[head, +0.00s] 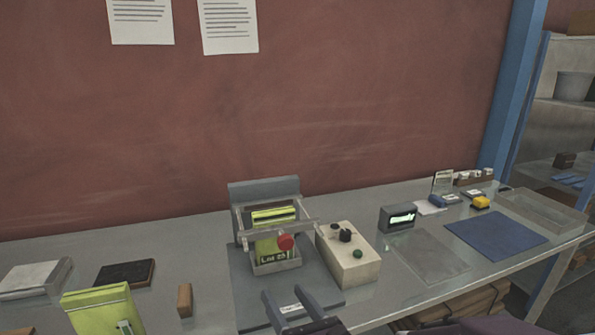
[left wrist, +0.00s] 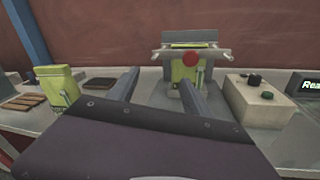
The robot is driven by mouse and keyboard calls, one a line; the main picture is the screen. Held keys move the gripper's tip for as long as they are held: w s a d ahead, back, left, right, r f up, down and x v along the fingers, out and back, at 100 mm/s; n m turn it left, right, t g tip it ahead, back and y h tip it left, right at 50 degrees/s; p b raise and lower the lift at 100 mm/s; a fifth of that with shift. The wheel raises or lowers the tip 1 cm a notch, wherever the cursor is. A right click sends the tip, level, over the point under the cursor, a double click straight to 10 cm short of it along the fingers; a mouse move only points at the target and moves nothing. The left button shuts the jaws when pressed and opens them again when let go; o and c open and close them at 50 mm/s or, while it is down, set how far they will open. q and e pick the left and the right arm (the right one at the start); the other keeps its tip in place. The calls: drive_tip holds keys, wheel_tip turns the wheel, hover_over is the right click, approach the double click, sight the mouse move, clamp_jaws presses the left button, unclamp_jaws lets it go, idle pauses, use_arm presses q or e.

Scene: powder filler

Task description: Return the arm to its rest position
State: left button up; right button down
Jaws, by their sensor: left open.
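My left gripper (head: 287,302) is at the bottom middle of the head view, in front of the filler machine. Its two fingers stand apart and nothing shows between them. In the left wrist view the open fingers (left wrist: 157,88) point toward the machine. The machine (head: 264,188) has a grey frame with a red knob and holds a yellow-green pouch (head: 271,218) upright in a holder. Another yellow-green pouch (head: 104,308) stands on the bench at the lower left. My right gripper is not in view.
A beige control box (head: 346,268) with dark knobs and a green button stands right of the machine. A small display (head: 397,219), a blue mat (head: 496,236) and a clear tray (head: 545,210) lie farther right. A dark block (head: 124,273) and a brown block (head: 185,299) lie left.

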use_arm(q)
drive_tip(key=w+a+r+n+g+y, duration=0.1)
drive_tip(key=a+n+g+y, duration=0.25)
drive_tip(key=a, duration=0.65)
drive_tip(key=s+a+f+n+g+y+p, duration=0.1)
drive_tip(key=s+a+f+n+g, duration=0.2)
drive_tip(key=a, duration=0.4)
drive_tip(key=s+a+f+n+g+y+p, duration=0.1)
drive_tip(key=s+a+n+g, duration=0.1)
drive_tip(key=a+n+g, duration=0.35)
drive_tip(key=s+a+f+n+g+h, duration=0.4)
drive_tip(key=s+f+n+g+h, duration=0.4)
drive_tip(key=s+f+n, duration=0.4)
drive_tip(key=w+d+f+n+t+h, duration=0.1)
drive_tip(key=w+d+n+t+h, duration=0.1)
drive_tip(key=d+n, duration=0.3)
drive_tip(key=w+d+f+n+t+h, duration=0.2)
drive_tip(key=w+d+n+t+h, duration=0.1)
drive_tip(key=d+n+h, duration=0.1)
drive_tip(key=shift+d+f+n, duration=0.15)
drive_tip(key=shift+d+n, duration=0.35)
drive_tip(key=shift+d, duration=0.35)
drive_tip(key=shift+h, duration=0.25)
